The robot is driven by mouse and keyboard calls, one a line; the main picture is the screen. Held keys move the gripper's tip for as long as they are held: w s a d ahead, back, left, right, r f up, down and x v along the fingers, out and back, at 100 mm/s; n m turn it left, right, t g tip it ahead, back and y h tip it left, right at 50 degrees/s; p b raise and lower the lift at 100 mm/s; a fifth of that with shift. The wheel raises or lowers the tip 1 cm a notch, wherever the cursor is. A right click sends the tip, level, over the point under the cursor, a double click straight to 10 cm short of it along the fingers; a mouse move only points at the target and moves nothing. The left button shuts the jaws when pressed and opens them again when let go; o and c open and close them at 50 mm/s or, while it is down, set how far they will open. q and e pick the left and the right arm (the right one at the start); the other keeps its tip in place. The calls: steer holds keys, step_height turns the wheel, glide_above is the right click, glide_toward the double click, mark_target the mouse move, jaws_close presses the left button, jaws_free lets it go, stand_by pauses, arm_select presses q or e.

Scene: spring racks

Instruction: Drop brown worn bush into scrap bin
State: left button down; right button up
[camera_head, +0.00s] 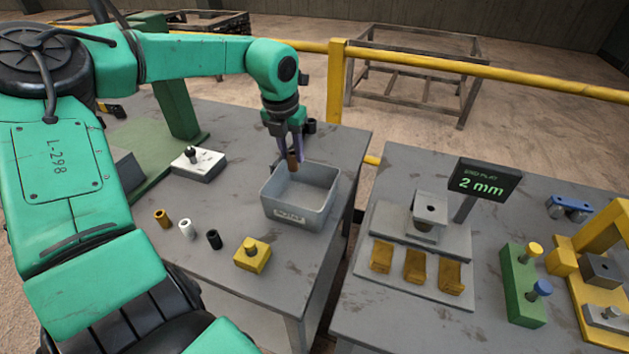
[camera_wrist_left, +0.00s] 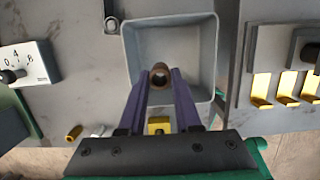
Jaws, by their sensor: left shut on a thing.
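The brown worn bush (camera_head: 293,160) is held between the purple fingertips of my left gripper (camera_head: 291,148). It hangs over the grey scrap bin (camera_head: 290,216), near the bin's back wall in the head view. In the left wrist view the bush (camera_wrist_left: 160,76) shows its open end between the fingertips of the left gripper (camera_wrist_left: 160,80). The bin's walls (camera_wrist_left: 128,60) frame it there, and the bin floor that shows is empty. My right gripper is in neither view.
A yellow block (camera_head: 252,256) is in front. A second table at right holds a "2 mm" display (camera_head: 484,181).

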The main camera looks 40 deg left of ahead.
arm_select(q)
step_height(320, 180, down, 5)
steer(key=shift+w+r+b, duration=0.1)
steer(key=shift+r+b, duration=0.05)
steer(key=shift+b, duration=1)
steer(key=c, duration=0.5)
jaws_free()
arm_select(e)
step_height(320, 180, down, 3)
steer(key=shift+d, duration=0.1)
arm_select(q)
steer(key=shift+d, duration=0.1)
steer(key=shift+r, duration=0.1)
steer(key=s+r, duration=0.1)
steer(key=r, duration=0.3)
steer(key=s+r+b, duration=0.1)
steer(key=r, duration=0.4)
steer(key=d+r, duration=0.1)
steer(key=r, duration=0.4)
steer(key=shift+s, duration=0.4)
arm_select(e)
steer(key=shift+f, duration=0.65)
